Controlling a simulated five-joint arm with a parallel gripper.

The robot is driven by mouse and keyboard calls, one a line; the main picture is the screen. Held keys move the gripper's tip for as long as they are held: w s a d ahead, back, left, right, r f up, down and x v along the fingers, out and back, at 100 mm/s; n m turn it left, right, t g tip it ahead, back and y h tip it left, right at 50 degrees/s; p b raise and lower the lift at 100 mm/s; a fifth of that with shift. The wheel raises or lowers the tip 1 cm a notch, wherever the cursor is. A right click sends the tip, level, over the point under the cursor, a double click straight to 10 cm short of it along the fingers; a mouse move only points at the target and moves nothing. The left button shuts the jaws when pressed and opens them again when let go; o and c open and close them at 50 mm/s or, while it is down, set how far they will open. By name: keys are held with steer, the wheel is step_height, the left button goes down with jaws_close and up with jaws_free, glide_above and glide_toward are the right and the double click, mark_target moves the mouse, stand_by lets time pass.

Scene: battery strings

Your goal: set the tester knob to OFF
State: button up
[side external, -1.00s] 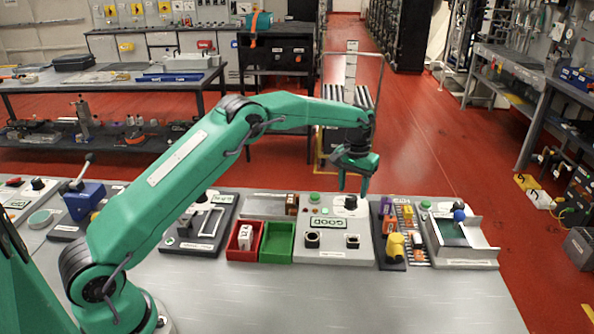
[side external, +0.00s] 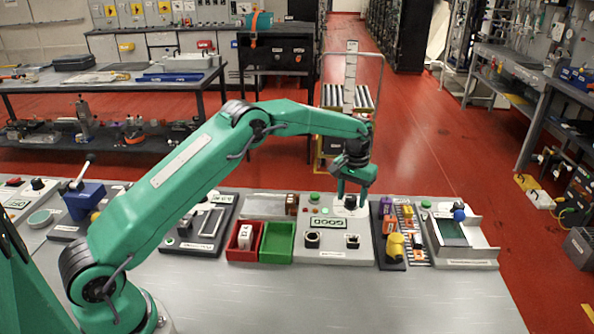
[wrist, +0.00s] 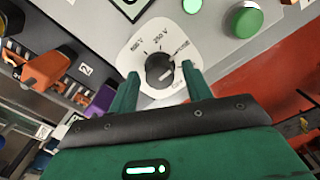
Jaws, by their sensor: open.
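The tester (side external: 334,243) is a grey panel box with a small display reading GOOD (side external: 326,223) and two dark round sockets. Its knob (wrist: 160,70) is black and round with a pale pointer mark, on a white dial plate (wrist: 138,44) with printed labels, two of them voltages. The pointer lies toward the lower right of the wrist view, but I cannot read the label there. My gripper (wrist: 159,88) is open, with its two green fingers on either side of the knob's near edge. In the side view my gripper (side external: 351,202) is right above the dial and hides most of the knob.
A green button (wrist: 242,20) stands near the dial. Red (side external: 244,242) and green (side external: 279,243) bins are left of the tester. A battery rack (side external: 390,250) with coloured cells and a grey tray (side external: 462,245) are at right. The front bench is clear.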

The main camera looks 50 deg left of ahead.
steer(key=c, duration=0.8)
steer(key=m, duration=0.4)
steer(key=shift+m, duration=0.9)
steer(key=m, duration=0.3)
steer(key=shift+m, duration=1.6)
